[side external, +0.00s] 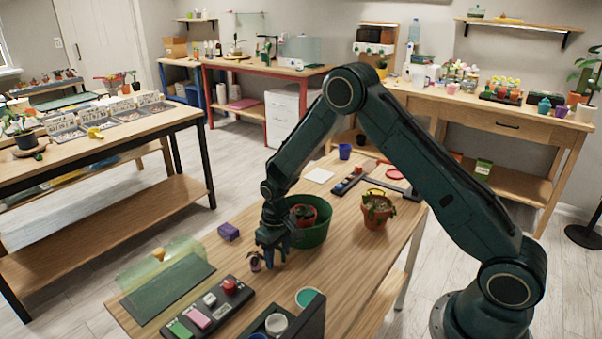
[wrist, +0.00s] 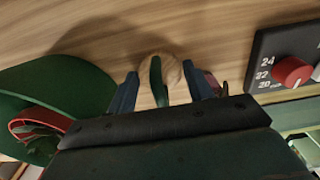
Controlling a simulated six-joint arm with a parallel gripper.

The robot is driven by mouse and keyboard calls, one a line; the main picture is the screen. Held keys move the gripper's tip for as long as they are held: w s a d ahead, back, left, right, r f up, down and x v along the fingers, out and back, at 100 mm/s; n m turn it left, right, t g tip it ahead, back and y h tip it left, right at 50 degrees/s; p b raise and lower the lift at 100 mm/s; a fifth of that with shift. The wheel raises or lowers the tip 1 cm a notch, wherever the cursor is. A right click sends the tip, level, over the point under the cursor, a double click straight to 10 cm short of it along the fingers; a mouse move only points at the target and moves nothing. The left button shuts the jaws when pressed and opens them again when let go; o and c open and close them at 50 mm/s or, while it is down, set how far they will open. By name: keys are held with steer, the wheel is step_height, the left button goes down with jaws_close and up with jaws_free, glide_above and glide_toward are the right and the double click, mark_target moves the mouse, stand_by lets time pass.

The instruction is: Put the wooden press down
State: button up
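A pale round wooden piece, which looks like the wooden press (wrist: 174,73), shows between my two blue fingers in the wrist view. A narrow green upright part stands in front of it. My gripper (wrist: 161,78) has its fingers apart, one on each side of the piece; whether they touch it is unclear. In the side view my gripper (side external: 273,262) points down, low over the table's near part, in front of the green tub. There the wooden press cannot be made out, hidden by the gripper. The height of the piece above the table is unclear.
The green tub (side external: 316,236) with a potted plant stands close behind my gripper. Bare wood lies right of the gripper.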

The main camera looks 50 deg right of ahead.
steer(key=o, duration=0.3)
steer(key=shift+r, duration=0.2)
step_height(320, 180, up, 12)
steer(key=shift+f, duration=0.15)
stand_by(0.5)
stand_by(0.5)
